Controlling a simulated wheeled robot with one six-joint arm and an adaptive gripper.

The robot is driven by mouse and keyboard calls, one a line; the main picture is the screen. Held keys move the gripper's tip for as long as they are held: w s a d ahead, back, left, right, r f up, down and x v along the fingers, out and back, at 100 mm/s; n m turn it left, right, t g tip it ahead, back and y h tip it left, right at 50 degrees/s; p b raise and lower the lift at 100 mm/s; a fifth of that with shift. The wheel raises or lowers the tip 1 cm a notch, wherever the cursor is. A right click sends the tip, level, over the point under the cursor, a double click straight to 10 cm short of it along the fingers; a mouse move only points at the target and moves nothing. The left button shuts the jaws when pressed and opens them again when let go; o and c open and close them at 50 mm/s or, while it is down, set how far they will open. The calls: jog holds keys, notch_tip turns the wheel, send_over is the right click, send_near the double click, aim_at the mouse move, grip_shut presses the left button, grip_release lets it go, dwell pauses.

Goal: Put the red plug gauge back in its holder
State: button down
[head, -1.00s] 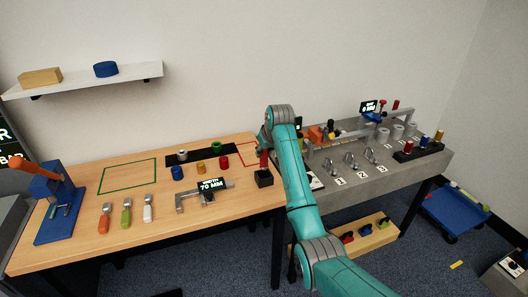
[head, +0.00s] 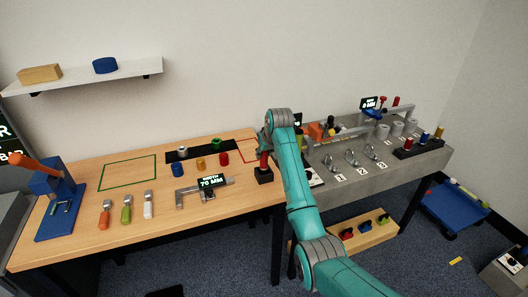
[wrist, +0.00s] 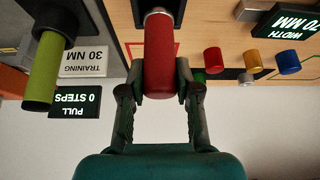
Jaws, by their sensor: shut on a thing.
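The red plug gauge (wrist: 159,55) is between the two fingers of my gripper (wrist: 158,88) in the wrist view, with a short silver end at its far side. That end meets the black holder (wrist: 179,14) at the top edge of the view; I cannot tell how deep it sits. In the head view the red gauge (head: 264,160) stands roughly upright over the small black holder block (head: 264,177) at the right end of the wooden table. My gripper (head: 265,151) is shut on the gauge, and my arm partly hides the fingers there.
A caliper-like tool with a width display (head: 211,182) lies left of the holder. Several coloured cylinders sit near a black mat (head: 200,150). The grey bench (head: 345,195) with numbered clamps stands right.

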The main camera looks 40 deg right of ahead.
jog(key=shift+f, duration=1.15)
jog(key=c, duration=0.7)
grip_release()
jog(key=shift+c, duration=0.2)
jog(key=v, duration=1.2)
